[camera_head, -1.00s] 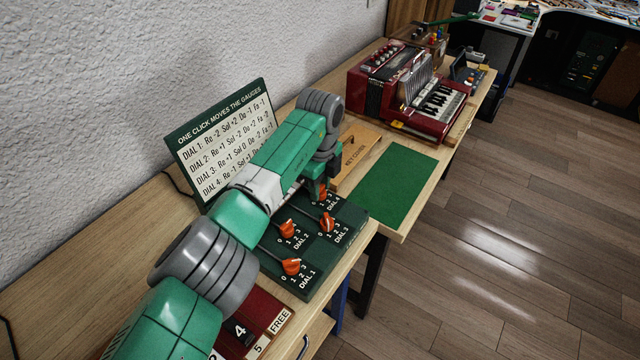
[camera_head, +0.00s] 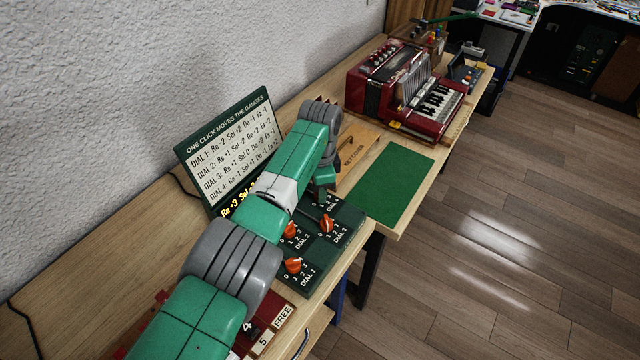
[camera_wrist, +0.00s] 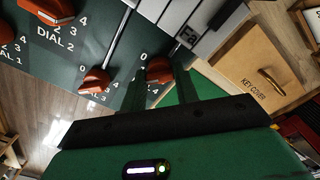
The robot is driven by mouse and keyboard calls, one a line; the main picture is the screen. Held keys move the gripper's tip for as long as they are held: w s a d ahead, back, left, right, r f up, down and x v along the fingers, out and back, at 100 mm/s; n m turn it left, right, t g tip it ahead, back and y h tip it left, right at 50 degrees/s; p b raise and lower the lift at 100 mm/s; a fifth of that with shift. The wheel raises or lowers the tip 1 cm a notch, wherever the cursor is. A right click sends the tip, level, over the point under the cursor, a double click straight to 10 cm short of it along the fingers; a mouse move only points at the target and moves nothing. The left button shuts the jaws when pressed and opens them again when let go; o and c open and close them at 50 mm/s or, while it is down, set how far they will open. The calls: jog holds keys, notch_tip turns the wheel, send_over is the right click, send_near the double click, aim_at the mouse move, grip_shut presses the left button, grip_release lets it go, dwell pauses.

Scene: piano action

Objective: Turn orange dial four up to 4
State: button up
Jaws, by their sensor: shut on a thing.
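Orange dial four (camera_wrist: 157,71) sits on the dark green dial board (camera_head: 347,240), at its far end. In the wrist view it is between the two dark fingers of my gripper (camera_wrist: 163,88), which is shut on it. The fingers hide part of the dial and its scale, so I cannot tell which number it points to. In the head view my gripper (camera_head: 324,190) is down at the board's far corner, with dial four mostly hidden. A sign (camera_head: 226,146) behind lists what each dial does; a yellow line at its bottom is partly covered by my arm.
Orange dials one (camera_head: 293,265), two (camera_head: 290,229) and three (camera_head: 327,224) stand close by on the board. Dial three (camera_wrist: 95,79) is beside my gripper in the wrist view. A wooden key cover (camera_head: 356,150) and a green mat (camera_head: 396,185) lie beyond. A red accordion (camera_head: 420,95) stands farther back.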

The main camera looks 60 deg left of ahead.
jog(key=n, duration=1.3)
jog(key=shift+r+n, duration=0.1)
jog(key=shift+n, duration=0.3)
jog(key=n, duration=1.2)
jog(key=shift+n, duration=0.3)
jog(key=o, duration=1)
